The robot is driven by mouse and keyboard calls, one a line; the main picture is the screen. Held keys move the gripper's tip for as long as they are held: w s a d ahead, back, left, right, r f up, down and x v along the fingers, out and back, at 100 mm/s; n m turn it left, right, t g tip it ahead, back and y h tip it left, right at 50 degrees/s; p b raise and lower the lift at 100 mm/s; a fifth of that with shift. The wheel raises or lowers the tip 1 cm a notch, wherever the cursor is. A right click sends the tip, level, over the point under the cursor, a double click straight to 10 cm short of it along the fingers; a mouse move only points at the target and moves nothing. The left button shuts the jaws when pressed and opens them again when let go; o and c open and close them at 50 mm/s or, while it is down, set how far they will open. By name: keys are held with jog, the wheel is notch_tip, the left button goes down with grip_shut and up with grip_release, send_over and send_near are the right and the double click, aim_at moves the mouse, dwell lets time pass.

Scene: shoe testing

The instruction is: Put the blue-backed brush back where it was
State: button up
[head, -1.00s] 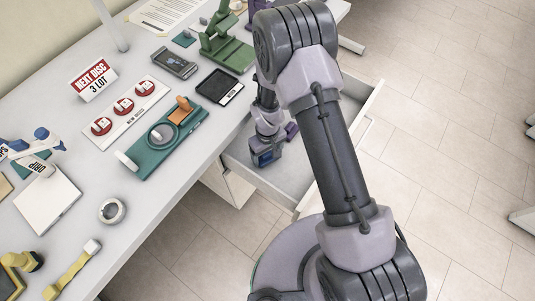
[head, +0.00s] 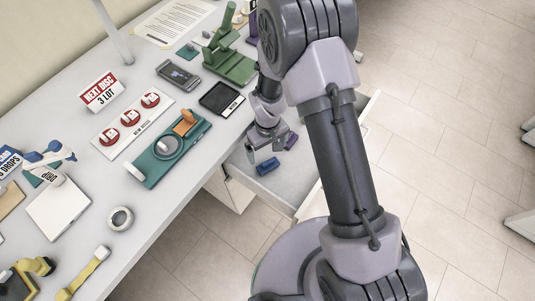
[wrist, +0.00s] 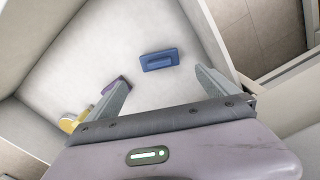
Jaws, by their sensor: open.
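The blue-backed brush (head: 267,166) lies on the floor of an open drawer (head: 301,192) under the bench. In the wrist view the brush (wrist: 160,59) lies beyond my fingertips, apart from both, with bare drawer floor around it. My gripper (head: 265,148) hangs over the drawer, open and empty. In the wrist view its two fingers (wrist: 163,84) are spread wide, with the brush ahead of the gap between them.
A purple item (wrist: 116,84) lies in the drawer by the left finger, and a yellow item (wrist: 73,122) lies near the left wall. On the bench stand a teal fixture (head: 152,166), a black tray (head: 221,99) and a green stand (head: 230,62).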

jog(key=s+d+r+m+t+y, duration=0.1)
jog(key=d+r+m, duration=0.1)
jog(key=r, duration=1)
jog(key=d+r+m+t, duration=0.1)
jog(key=d+r+m, duration=0.15)
jog(key=r, duration=0.95)
jog(key=s+d+r+m+t, duration=0.2)
jog(key=s+r, duration=0.5)
jog(key=s, duration=0.1)
jog(key=s+d+r+m+t+y, duration=0.1)
jog(key=s+r+m, duration=0.2)
jog(key=s+r, duration=0.4)
jog(key=shift+s+d+m+t, duration=0.35)
jog(key=shift+s+d+t, duration=0.05)
jog(key=shift+s, duration=0.35)
jog(key=shift+f, duration=0.1)
